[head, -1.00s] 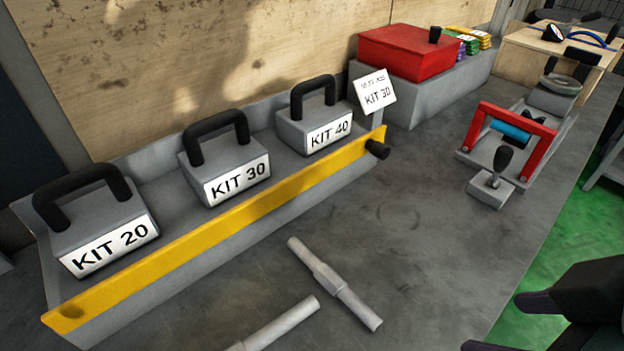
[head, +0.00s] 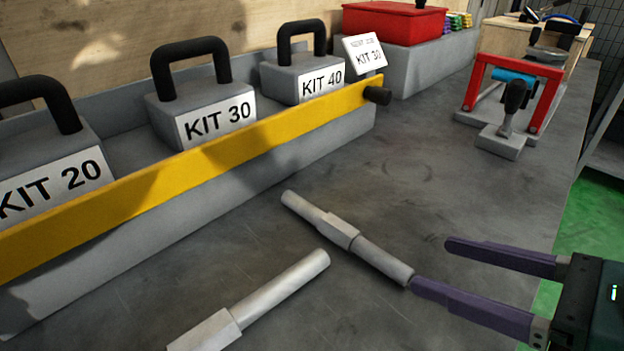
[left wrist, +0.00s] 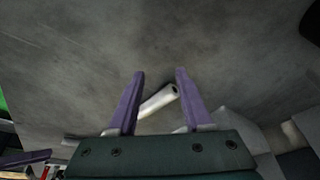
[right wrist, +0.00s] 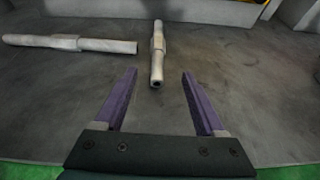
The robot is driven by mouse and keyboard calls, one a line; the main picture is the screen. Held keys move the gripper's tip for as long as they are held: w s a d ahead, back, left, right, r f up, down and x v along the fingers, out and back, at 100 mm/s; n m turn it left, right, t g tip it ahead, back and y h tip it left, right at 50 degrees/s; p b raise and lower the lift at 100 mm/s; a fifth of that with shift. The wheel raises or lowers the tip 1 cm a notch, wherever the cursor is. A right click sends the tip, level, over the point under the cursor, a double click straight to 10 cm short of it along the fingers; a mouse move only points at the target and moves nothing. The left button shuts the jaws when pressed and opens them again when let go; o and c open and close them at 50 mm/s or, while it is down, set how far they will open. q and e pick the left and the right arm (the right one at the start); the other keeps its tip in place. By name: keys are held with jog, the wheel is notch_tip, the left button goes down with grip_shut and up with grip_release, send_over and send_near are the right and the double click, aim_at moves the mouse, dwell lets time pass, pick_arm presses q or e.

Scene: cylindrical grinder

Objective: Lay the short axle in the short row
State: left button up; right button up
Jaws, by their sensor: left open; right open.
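Two pale grey stepped axles lie on the bench. One axle (head: 340,232) lies diagonally mid-bench, the other (head: 265,293) nearer the lower left, partly cut off. The diagonal one looks shorter, but I cannot be certain. My right gripper (head: 448,281) is open and empty, with one fingertip close to the diagonal axle's near end. In the right wrist view that axle (right wrist: 157,52) points toward the gap between the fingers, and the other axle (right wrist: 70,43) lies left. My left gripper (left wrist: 159,100) is open, with an axle end (left wrist: 160,101) seen between its fingers. I cannot identify the short row.
A grey tray with a yellow front rail (head: 190,167) holds handled blocks labelled KIT 20, KIT 30 and KIT 40 (head: 305,80). A sign (head: 364,52) reads KIT 30. A red-framed fixture (head: 508,95) stands back right. The bench between is clear.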

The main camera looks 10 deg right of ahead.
aim_at(374, 248)
jog(key=shift+w+a+f+n, duration=0.1)
jog(key=shift+a+f+n, duration=0.1)
jog(key=shift+f+n, duration=0.1)
jog(key=x, duration=0.3)
jog(key=shift+w+a+p, duration=0.15)
jog(key=shift+p, duration=0.25)
jog(key=x, duration=0.6)
grip_shut()
dwell(0.8)
